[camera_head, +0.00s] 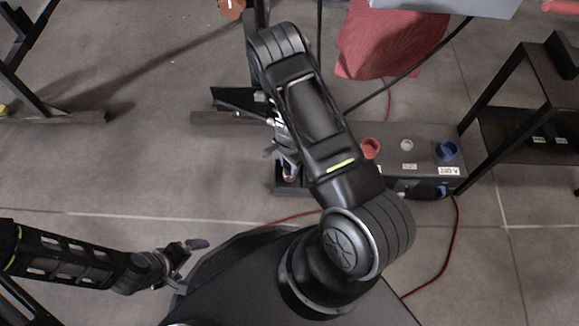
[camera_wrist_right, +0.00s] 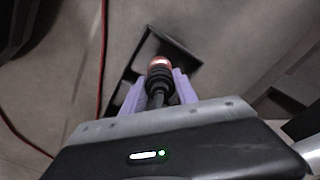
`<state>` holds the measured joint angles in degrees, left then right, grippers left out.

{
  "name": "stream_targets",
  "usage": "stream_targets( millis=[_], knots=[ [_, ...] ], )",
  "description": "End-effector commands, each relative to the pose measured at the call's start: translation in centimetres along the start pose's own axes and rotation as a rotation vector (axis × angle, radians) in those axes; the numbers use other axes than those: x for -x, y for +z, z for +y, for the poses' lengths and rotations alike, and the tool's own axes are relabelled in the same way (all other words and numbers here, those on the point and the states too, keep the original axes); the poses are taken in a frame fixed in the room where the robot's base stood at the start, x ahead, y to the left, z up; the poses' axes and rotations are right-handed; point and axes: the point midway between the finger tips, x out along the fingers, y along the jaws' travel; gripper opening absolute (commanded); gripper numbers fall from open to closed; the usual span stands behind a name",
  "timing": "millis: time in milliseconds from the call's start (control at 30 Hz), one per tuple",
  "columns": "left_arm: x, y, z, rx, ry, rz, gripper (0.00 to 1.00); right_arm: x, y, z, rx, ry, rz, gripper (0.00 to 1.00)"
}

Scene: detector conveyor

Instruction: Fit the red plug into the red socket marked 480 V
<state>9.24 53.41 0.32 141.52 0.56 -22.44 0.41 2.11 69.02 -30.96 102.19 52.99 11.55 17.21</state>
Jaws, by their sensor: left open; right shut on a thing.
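The red plug (camera_wrist_right: 158,62), with a black body and cable end, is between the purple fingers of my right gripper (camera_wrist_right: 157,88), which is shut on it. In the head view my right gripper (camera_head: 284,160) points down over a small dark tray (camera_head: 281,190). I cannot tell if the plug touches the tray. The red socket (camera_head: 370,148) is on the grey box (camera_head: 427,134), right of my right arm; its label is hidden by that arm. My left gripper (camera_head: 184,262) is open and empty at the lower left.
A pale socket (camera_head: 407,145) and a blue socket (camera_head: 447,150) marked 240 V share the box. A black metal frame (camera_head: 500,85) stands close on its right. A red cable (camera_head: 455,225) runs along the floor. Left floor is mostly free.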

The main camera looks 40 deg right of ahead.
Motion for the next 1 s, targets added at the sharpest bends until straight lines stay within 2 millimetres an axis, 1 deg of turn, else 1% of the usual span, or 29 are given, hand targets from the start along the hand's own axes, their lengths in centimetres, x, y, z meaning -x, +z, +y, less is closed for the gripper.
stream_targets(
  millis=[33, 167, 300, 400, 500, 633, 1000],
  knots=[
    [0.6, 0.0, 0.2, 0.0, 0.0, -0.001, 1.0, 0.9, 0.0, -0.1, 0.001, -0.002, 0.001, 0.0],
    [1.8, 0.1, 0.6, -0.001, 0.0, -0.006, 1.0, 3.2, 0.0, -0.1, 0.0, -0.002, 0.002, 0.0],
    [3.1, 0.2, 1.0, -0.002, 0.0, -0.013, 1.0, 6.1, 0.0, -0.1, 0.002, -0.002, 0.001, 0.0],
    [3.9, 0.3, 1.2, -0.002, 0.0, -0.018, 1.0, 7.8, 0.0, -0.1, 0.0, -0.002, 0.0, 0.0],
    [4.4, 0.4, 1.3, -0.003, 0.0, -0.022, 1.0, 9.0, 0.0, -0.1, 0.001, -0.002, 0.001, 0.0],
    [4.5, 0.5, 1.4, -0.003, 0.0, -0.024, 1.0, 9.4, 0.0, 0.0, -0.001, 0.0, 0.0, 0.0],
    [4.4, 0.5, 1.3, -0.002, 0.0, -0.024, 1.0, 9.4, 0.0, 0.0, 0.0, 0.0, 0.0, 0.0]
  ],
)
